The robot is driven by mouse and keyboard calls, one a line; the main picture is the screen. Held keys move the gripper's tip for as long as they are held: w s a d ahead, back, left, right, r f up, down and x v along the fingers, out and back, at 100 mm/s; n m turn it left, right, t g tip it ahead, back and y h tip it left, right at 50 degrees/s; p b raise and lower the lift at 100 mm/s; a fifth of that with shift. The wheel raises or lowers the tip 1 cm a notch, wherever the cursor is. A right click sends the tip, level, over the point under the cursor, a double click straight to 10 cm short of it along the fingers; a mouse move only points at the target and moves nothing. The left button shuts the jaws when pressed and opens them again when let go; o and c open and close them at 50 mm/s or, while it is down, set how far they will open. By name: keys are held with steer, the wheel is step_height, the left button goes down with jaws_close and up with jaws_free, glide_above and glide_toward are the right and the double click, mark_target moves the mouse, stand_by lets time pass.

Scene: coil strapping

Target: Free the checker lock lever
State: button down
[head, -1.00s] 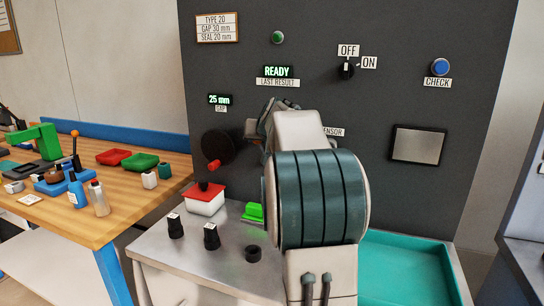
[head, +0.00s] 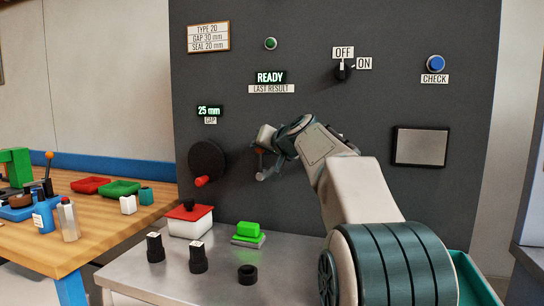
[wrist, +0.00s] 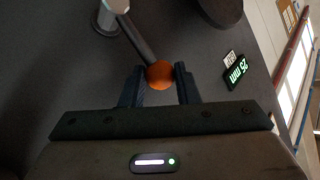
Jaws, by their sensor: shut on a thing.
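The lock lever shows in the wrist view as a dark rod (wrist: 140,42) running from a grey metal hub (wrist: 112,12) to an orange ball knob (wrist: 159,74). My gripper (wrist: 160,82) is shut on the orange knob, with one dark finger on each side of it. In the head view my gripper (head: 268,138) is at the dark panel, right of the black crank wheel. The lever's grey hub (head: 263,175) shows just below it. My gripper and wrist hide much of the lever there.
The black wheel (head: 207,160) with a red handle is close left of the lever. The gap display (head: 209,111) reads 25 mm. The switch (head: 343,70) is upper right. Below, the bench holds a red-lidded box (head: 190,220), a green block (head: 248,231) and black pieces.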

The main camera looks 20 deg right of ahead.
stand_by(0.4)
steer(key=c, duration=1.4)
jaws_free()
steer(key=v, duration=1.3)
steer(key=shift+s+d+b, duration=0.1)
steer(key=shift+s+b, duration=0.2)
steer(key=shift+s, duration=0.1)
steer(key=shift+r, duration=0.1)
